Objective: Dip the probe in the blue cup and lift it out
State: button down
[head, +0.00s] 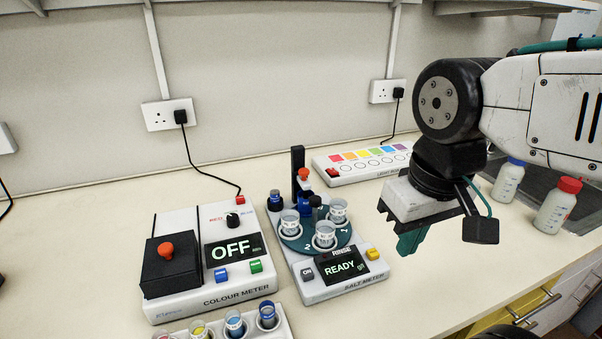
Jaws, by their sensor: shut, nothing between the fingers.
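The salt meter (345,285) stands mid-bench, its screen reading "READY". Its dark green round plate (302,247) carries three clear cups: one at the left (290,224), one at the right (338,211) and one in front (325,235). I cannot tell any cup as blue, nor clearly make out its contents. Behind them rises a black post (298,160) with a red knob (304,174) and a blue and dark part below; the probe tip is not clear to see. My gripper (408,245), with teal fingers, is shut and empty, to the right of the meter and apart from it.
The colour meter (215,290), reading "OFF", stands to the left. A rack (275,332) of coloured vials sits at the front edge. A light box (345,172) lies behind. Two capped bottles (508,180) (558,207) stand at the right. Bare bench (70,250) lies at the left.

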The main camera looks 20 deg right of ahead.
dwell(0.3)
jog(key=c, duration=1.7)
grip_release()
jog(key=shift+o, duration=1.1)
jog(key=shift+w+d+f, duration=0.1)
jog(key=shift+w+f, duration=0.05)
jog(key=shift+f, duration=0.1)
jog(key=n+t+y, duration=0.2)
jog(key=n+y, duration=0.1)
jog(key=n, duration=0.6)
send_near(305, 170)
jog(key=x, duration=0.8)
jog(key=shift+w, duration=0.1)
